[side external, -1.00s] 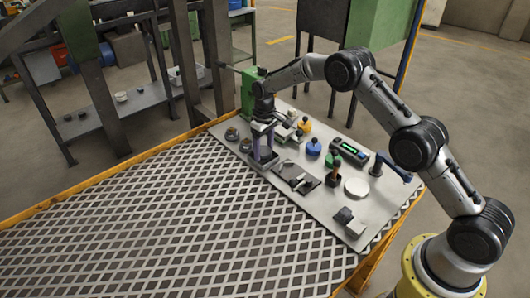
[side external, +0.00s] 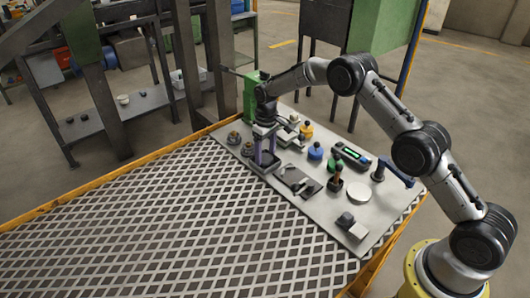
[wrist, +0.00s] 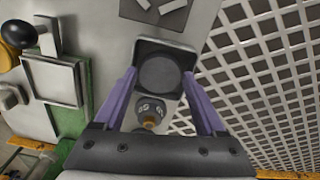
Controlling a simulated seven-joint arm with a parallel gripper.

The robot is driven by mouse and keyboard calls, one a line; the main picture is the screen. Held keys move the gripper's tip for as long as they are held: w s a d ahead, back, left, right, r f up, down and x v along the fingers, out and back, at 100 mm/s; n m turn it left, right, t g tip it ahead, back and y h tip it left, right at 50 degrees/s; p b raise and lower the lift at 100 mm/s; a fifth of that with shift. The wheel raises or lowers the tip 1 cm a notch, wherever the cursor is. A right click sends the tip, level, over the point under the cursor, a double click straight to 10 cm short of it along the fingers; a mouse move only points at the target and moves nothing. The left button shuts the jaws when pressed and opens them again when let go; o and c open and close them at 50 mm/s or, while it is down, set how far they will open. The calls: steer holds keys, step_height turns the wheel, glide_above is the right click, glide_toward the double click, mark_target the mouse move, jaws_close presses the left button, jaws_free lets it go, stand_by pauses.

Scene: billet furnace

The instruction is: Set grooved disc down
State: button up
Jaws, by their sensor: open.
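A dark round disc (wrist: 159,74), which I take to be the grooved disc, lies flat in a dark square tray (wrist: 142,48) in the wrist view. Grooves on it are too small to make out. My gripper (wrist: 160,78) is open, with one purple finger on each side of the disc and visible gaps between them. In the side view my gripper (side external: 267,158) points down at the tray near the far left part of the grey plate. The disc is hard to tell apart there.
A round fitting (wrist: 150,112) stands close to the fingers. A dark plate with grey pieces (side external: 298,180) lies beside the tray. A blue-capped bottle (side external: 315,152), a green-lit meter (side external: 351,155), a white disc (side external: 358,192) and a blue lever (side external: 396,171) stand further right. The grating (side external: 170,220) is clear.

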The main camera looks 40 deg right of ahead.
mark_target(267, 160)
steer(key=s+r+t, duration=0.1)
steer(key=s+r, duration=0.3)
steer(key=r, duration=0.7)
steer(key=s+r, duration=0.4)
steer(key=r, duration=0.7)
steer(key=s+a+r+m+t, duration=0.1)
steer(key=s+r, duration=0.3)
steer(key=s, duration=0.2)
steer(key=s+r+t, duration=0.1)
steer(key=s+r, duration=0.3)
steer(key=s, duration=0.3)
steer(key=s+f+t, duration=0.2)
steer(key=s+f, duration=0.1)
steer(key=s, duration=1.8)
steer(key=shift+s+a+f+m, duration=0.2)
steer(key=shift+a+m, duration=0.1)
steer(key=shift+m, duration=0.1)
